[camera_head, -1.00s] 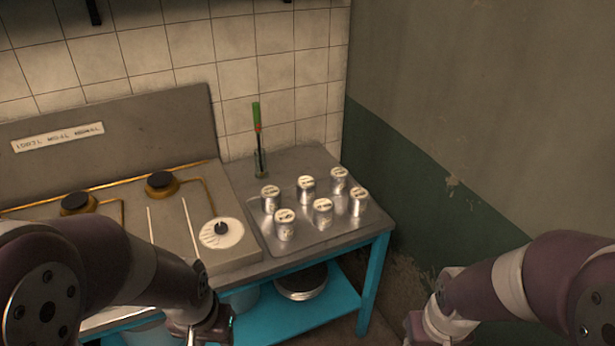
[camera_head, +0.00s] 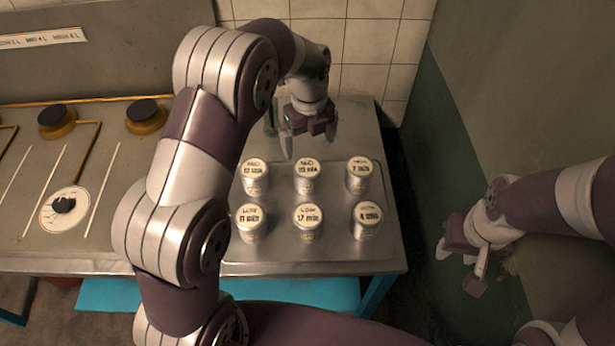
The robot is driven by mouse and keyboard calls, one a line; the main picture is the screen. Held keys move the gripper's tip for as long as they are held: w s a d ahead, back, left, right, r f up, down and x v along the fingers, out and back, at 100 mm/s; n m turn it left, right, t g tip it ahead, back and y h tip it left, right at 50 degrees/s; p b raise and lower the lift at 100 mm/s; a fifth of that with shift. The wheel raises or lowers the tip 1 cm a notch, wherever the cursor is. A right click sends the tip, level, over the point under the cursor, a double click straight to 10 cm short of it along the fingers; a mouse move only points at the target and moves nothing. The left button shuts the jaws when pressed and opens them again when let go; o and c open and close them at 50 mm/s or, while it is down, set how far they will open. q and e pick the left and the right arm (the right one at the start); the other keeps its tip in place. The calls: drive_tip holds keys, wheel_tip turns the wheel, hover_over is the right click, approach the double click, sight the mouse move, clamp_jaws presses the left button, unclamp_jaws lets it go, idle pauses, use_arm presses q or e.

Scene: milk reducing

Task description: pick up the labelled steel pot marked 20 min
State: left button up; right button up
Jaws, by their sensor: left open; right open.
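Several small steel pots with pale labelled lids stand in two rows on a steel tray (camera_head: 330,252). The back row has a left pot (camera_head: 255,182), a middle pot (camera_head: 307,182) and a right pot (camera_head: 359,180). The front row has a left pot (camera_head: 250,228), a middle pot (camera_head: 307,226) and a right pot (camera_head: 367,226). The lid print is small and blurred; I cannot tell which reads 20 min. My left gripper (camera_head: 309,140) is open and empty, above and behind the back middle pot. My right gripper (camera_head: 460,268) is open and empty, right of the table.
A stove with burners (camera_head: 147,116) and a white dial (camera_head: 64,208) is at left, partly hidden by my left arm. A green and grey wall (camera_head: 520,90) bounds the right. A blue shelf (camera_head: 290,292) lies below.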

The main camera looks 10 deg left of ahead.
sight(308, 167)
use_arm(q)
drive_tip(key=f, duration=0.7)
drive_tip(key=shift+w+d, duration=0.15)
drive_tip(key=shift+w, duration=0.15)
drive_tip(key=f, duration=0.3)
drive_tip(key=s+f+p, duration=0.1)
drive_tip(key=shift+a+f, duration=0.25)
drive_tip(key=shift+f, duration=0.15)
drive_tip(key=shift+w+f, duration=0.1)
drive_tip(key=shift+f, duration=0.25)
drive_tip(key=shift+r, duration=0.1)
drive_tip(key=c, duration=1.3)
drive_tip(key=shift+o, duration=0.2)
